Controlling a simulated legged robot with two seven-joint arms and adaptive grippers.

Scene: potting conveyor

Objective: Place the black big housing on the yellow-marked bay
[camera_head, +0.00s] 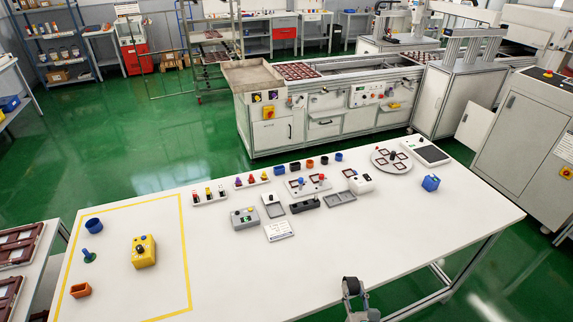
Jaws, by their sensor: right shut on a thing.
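The yellow-marked bay (187,262) is a yellow outline on the left part of the white table. Inside it are a blue round housing (94,226), a blue-and-green part (89,256), a yellow box with a black knob (144,251) and an orange square housing (81,290). My right gripper (354,293) is at the table's front edge, right of the bay. It is shut on a small black round thing (350,282), seemingly the black big housing, partly hidden by the fingers. My left gripper is not in view.
A row of small housings (310,163), grey trays (342,198), a grey button box (244,217) and a white card (279,231) occupy the table's middle and back. The table's front between gripper and bay is clear.

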